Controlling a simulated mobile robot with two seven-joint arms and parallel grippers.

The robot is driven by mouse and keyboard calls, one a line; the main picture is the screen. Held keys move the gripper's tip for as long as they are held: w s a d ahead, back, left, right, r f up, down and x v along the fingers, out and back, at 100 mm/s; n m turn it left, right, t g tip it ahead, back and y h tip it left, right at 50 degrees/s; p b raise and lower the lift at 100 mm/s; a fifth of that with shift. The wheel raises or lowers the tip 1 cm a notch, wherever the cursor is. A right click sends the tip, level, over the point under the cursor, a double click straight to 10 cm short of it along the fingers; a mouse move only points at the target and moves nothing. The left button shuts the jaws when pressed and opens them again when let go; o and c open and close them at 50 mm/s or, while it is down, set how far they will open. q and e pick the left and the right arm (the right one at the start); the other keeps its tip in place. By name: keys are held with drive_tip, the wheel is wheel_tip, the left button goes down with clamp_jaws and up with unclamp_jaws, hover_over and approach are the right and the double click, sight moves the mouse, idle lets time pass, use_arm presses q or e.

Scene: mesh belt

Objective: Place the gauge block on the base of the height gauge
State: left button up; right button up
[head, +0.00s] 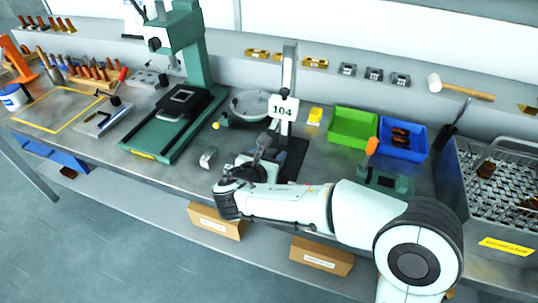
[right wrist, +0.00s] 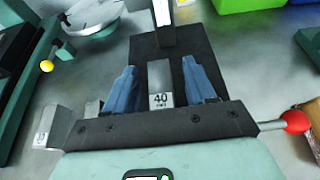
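The height gauge has a column (head: 288,70), a display reading 104 (head: 283,107) and a dark flat base (head: 294,160). The base also shows in the right wrist view (right wrist: 145,45). A grey gauge block marked 40 (right wrist: 160,78) is between the blue fingers of my right gripper (right wrist: 160,85), seen against the dark base. A gap shows on each side of the block, so the gripper is open around it. I cannot tell whether the block touches the base. In the head view my right gripper (head: 262,148) is low by the base, and the block cannot be made out. My left gripper is out of view.
Another grey block (head: 208,157) stands left of the gripper, also in the right wrist view (right wrist: 60,126). A green stand (head: 195,60) is further left. A green bin (head: 353,127), a blue bin (head: 402,137) and a wire basket (head: 495,180) are to the right.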

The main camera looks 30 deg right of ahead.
drive_tip(key=shift+a+r, duration=0.1)
drive_tip(key=shift+r, duration=0.15)
drive_tip(key=p+v, duration=0.1)
drive_tip(key=v, duration=1.1)
drive_tip(key=shift+p, duration=0.4)
drive_tip(key=shift+f, duration=0.1)
